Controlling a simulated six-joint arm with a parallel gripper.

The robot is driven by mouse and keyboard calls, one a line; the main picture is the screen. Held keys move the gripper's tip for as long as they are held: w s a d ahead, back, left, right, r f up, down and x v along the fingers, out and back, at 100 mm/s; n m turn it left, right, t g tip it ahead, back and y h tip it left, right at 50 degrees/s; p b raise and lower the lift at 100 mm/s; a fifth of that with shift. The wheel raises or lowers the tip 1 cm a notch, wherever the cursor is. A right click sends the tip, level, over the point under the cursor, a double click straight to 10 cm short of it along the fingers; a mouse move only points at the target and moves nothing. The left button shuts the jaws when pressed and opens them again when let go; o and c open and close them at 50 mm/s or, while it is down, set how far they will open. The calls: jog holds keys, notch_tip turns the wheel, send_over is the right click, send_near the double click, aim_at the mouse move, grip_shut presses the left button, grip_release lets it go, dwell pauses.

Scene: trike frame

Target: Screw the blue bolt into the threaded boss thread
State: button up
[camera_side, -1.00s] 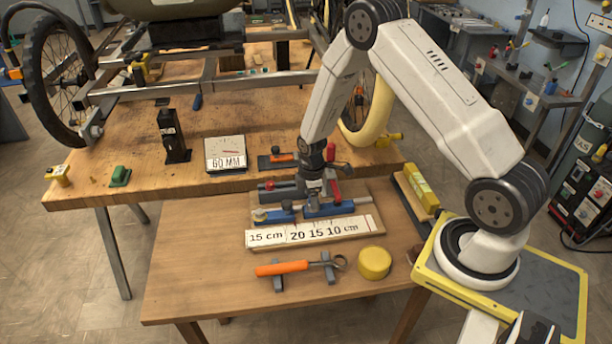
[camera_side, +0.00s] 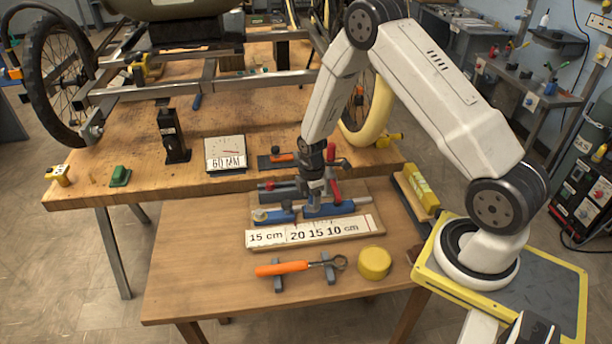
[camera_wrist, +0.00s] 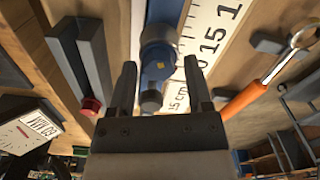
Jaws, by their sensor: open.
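My gripper (camera_side: 316,202) points down over the blue fixture on the ruler board. In the wrist view its two fingers (camera_wrist: 159,82) are apart. A blue rounded part (camera_wrist: 158,58) shows between and beyond the fingertips, with a small grey end piece (camera_wrist: 152,101) nearer me. Neither finger visibly grips it. I cannot tell whether this part is the blue bolt or part of the fixture. In the side view the blue fixture has a left block (camera_side: 273,216) and a longer right bar (camera_side: 338,208). I cannot pick out the threaded boss.
The ruler board (camera_side: 315,232) lies in front of the fixture. An orange-handled tool (camera_side: 282,268) on grey rests and a yellow round piece (camera_side: 374,263) are nearer the front edge. Grey blocks with a red end (camera_wrist: 92,104) stand beside the gripper. The front-left tabletop is clear.

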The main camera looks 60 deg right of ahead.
jog(key=shift+n, duration=0.5)
jog(key=shift+s+n, duration=0.1)
jog(key=shift+n, duration=0.7)
jog(key=c, duration=0.7)
jog(key=shift+m, duration=0.9)
jog(key=shift+m, duration=1.1)
